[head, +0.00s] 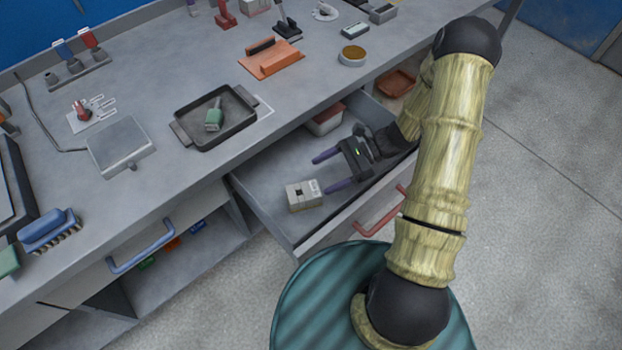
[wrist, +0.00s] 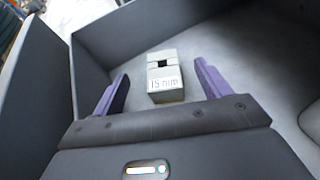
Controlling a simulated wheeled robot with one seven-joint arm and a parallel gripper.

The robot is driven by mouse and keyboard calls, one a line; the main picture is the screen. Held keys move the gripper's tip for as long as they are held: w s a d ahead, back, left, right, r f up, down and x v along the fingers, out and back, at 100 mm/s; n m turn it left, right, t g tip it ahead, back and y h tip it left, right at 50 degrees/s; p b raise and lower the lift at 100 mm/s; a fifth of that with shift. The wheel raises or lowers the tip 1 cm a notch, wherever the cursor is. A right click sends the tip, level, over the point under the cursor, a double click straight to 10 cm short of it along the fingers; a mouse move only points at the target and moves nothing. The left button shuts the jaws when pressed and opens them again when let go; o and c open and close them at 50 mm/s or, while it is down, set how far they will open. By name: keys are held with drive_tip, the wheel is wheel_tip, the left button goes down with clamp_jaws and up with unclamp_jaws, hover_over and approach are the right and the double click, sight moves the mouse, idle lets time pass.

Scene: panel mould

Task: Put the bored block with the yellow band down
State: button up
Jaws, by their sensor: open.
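A pale grey block (head: 304,196) with a dark square opening in it sits in the open drawer (head: 262,192), towards its left front corner. In the wrist view the block (wrist: 166,94) bears a white label reading "15 mm". In the wrist view the block shows between and a little beyond the fingers, with a gap on each side. The block appears to rest on the drawer floor.
The drawer front has a red handle (head: 380,211). On the bench above, a dark tray (head: 240,130) holds a green-handled thing (head: 213,118). The drawer walls rise close around my gripper.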

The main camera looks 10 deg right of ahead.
drive_tip(key=v, duration=0.5)
drive_tip(key=shift+d, duration=0.1)
idle(0.3)
idle(0.9)
